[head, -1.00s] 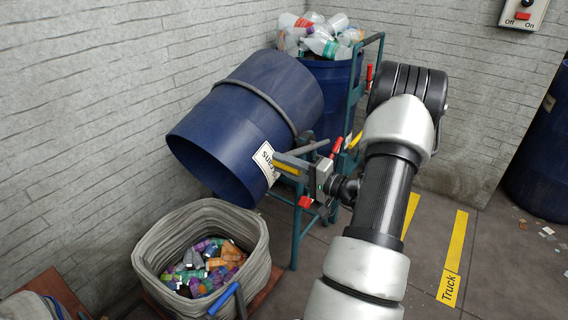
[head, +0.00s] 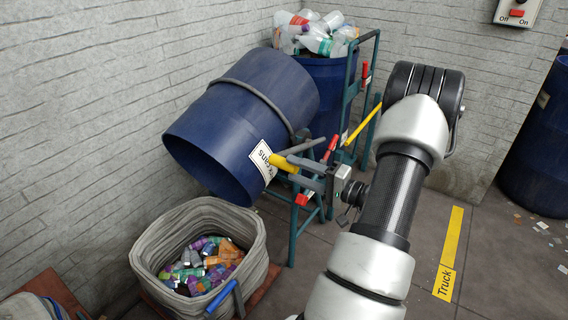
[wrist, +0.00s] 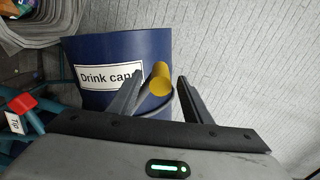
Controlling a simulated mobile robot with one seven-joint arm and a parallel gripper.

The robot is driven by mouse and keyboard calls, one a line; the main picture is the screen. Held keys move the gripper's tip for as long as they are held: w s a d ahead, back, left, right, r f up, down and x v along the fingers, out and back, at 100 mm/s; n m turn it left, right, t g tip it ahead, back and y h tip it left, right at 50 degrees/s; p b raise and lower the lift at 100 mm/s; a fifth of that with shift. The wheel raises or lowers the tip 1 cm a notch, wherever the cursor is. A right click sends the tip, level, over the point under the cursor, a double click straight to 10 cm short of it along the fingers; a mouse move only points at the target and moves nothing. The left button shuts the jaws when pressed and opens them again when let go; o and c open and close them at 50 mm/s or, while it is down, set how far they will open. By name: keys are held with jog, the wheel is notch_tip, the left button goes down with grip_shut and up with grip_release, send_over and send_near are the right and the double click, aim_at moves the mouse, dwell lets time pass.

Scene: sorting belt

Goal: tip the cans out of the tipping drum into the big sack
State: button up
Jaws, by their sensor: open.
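The blue tipping drum (head: 210,150) is tilted mouth-down to the left over the big grey sack (head: 255,235) in the head view. Its "Drink cans" label shows in the wrist view (wrist: 108,77). Many coloured cans (head: 200,268) lie inside the sack. The drum's inside is mostly hidden; no cans show at its mouth. A yellow-ended handle (head: 284,163) sticks out by the drum's rim, and shows between the fingers in the wrist view (wrist: 160,82). My gripper (wrist: 160,95) is open, its fingers either side of the handle end, not closed on it.
A blue bin (head: 335,88) of clear plastic bottles (head: 315,35) stands behind the drum. The teal frame (head: 300,230) with red levers (head: 330,148) is close to my gripper.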

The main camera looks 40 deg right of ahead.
jog(key=p+v, duration=0.1)
jog(key=v, duration=1)
jog(key=shift+s, duration=0.2)
jog(key=shift+r, duration=0.1)
dwell(1.3)
